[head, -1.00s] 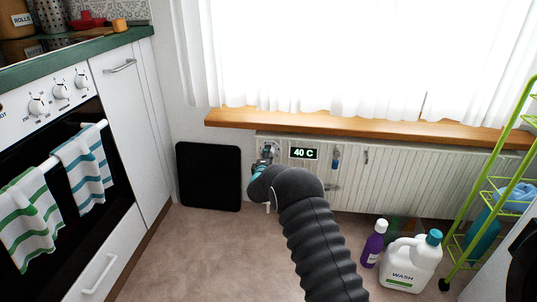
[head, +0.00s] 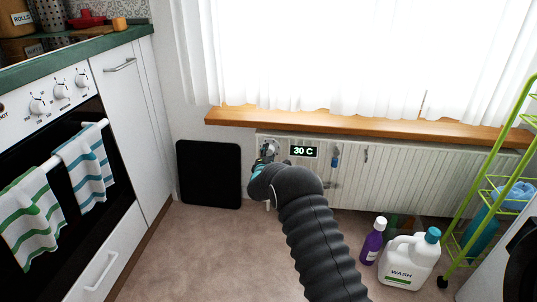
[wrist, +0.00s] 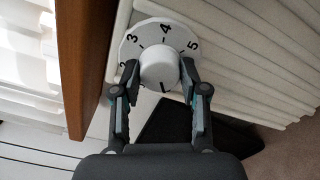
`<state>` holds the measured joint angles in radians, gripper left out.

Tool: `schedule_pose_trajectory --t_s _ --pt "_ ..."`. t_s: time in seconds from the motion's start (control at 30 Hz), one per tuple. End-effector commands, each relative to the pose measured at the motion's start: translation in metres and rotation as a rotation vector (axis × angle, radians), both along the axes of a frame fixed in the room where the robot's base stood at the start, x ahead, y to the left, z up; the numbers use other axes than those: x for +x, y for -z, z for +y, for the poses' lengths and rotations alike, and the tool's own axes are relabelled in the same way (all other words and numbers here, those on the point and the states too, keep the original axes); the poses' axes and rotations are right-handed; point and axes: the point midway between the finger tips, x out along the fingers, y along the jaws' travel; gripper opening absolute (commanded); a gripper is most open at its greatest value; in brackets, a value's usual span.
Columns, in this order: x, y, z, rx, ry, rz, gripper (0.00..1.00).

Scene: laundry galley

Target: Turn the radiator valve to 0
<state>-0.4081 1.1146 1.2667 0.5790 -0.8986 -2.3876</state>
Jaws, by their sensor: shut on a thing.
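The radiator valve (wrist: 158,66) is a round white knob on a white numbered dial (wrist: 176,32). In the wrist view 3, 4 and 5 are readable; the 2 is partly covered by a finger. A small dark mark shows at the knob's lower edge, too small to read surely. My gripper (wrist: 159,76) is shut on the knob, one finger on each side. In the head view my gripper (head: 258,171) is at the radiator's left end, and my arm partly hides the valve (head: 269,148). The display (head: 303,151) on the radiator (head: 410,180) reads 30 C.
A wooden sill (head: 350,128) runs above the radiator. A black panel (head: 209,174) leans left of it. A purple bottle (head: 373,241), a WASH jug (head: 408,262) and a green rack (head: 473,200) stand to the right. Floor on the left is clear.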

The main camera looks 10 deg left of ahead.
Motion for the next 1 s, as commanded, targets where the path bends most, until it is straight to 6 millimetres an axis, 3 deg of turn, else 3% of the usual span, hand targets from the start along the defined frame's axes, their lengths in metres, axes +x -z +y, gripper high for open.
schedule_pose_trajectory --t_s 0.07,0.1,0.2,0.63,1.0 --pt "-0.001 0.002 0.0 -0.002 -0.001 0.004 0.09" --pt "-0.001 0.002 0.0 -0.002 -0.001 0.004 0.48" --pt "-0.001 0.002 0.0 -0.001 -0.001 0.004 0.68" --pt "-0.007 0.0 0.0 0.0 0.0 0.001 0.68" --pt "-0.065 0.0 0.004 -0.001 -0.003 0.004 0.68"
